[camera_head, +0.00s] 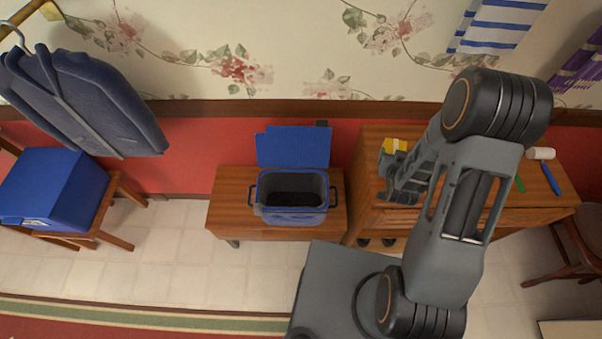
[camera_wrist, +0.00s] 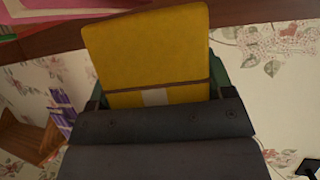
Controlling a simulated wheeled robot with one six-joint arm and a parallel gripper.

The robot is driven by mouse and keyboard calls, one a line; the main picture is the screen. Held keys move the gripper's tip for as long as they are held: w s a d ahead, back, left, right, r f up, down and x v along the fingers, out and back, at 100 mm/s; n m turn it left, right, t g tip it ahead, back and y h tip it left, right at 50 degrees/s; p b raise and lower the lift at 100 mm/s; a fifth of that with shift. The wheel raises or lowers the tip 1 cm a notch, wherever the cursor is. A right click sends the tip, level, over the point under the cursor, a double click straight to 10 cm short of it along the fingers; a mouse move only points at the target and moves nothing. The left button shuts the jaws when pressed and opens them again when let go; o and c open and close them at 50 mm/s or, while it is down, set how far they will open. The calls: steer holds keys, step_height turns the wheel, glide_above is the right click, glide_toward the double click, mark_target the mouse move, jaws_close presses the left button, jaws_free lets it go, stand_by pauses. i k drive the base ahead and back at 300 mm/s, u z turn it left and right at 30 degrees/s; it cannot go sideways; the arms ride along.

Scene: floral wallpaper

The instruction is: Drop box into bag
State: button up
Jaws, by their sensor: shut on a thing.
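My gripper (camera_head: 388,168) is shut on a yellow box (camera_head: 396,145), held above the taller wooden cabinet. In the wrist view the yellow box (camera_wrist: 150,50) fills the upper middle, with a dark band and a pale patch near its lower end. Dark finger parts show at both its sides. The blue bag (camera_head: 291,216) stands upright on a low wooden table, left of my gripper. Its lid is raised at the back, and its dark inside looks empty.
The low table (camera_head: 228,212) adjoins the cabinet (camera_head: 371,172). The cabinet top holds a white cylinder (camera_head: 541,154), a blue item (camera_head: 551,179) and a green item (camera_head: 519,184). A blue case (camera_head: 52,188) rests on a chair, below a hanging blue jacket (camera_head: 88,98).

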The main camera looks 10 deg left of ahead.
mark_target(298, 206)
steer(key=z, duration=2.55)
steer(key=k, duration=1.85)
steer(key=u, duration=2.65)
